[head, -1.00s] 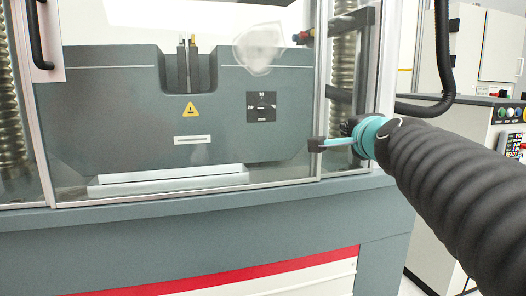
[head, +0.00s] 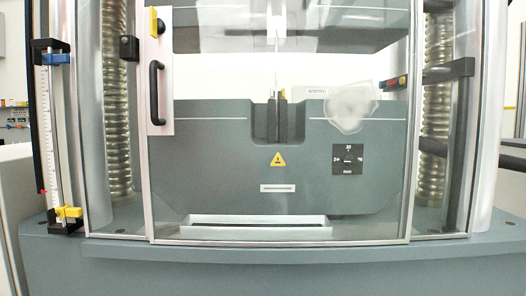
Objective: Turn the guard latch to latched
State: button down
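The clear guard door (head: 152,190) stands in front of the testing machine and looks closed, its left edge lying near the frame post. A yellow and black piece (head: 154,22), which looks like the guard latch, sits at the top of the door's left-hand plate. A black block (head: 128,47) is on the post just left of it, apart from the yellow piece. I cannot tell clearly which way the latch is turned. A black door handle (head: 156,93) stands upright below it. My gripper is not in view.
A scale post (head: 53,135) with blue and yellow clamps stands at the far left. The grey machine base (head: 270,270) runs across the front.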

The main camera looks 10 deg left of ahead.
aim_at(157, 26)
jog(key=u, duration=1.45)
jog(key=i, duration=0.35)
jog(key=u, duration=0.1)
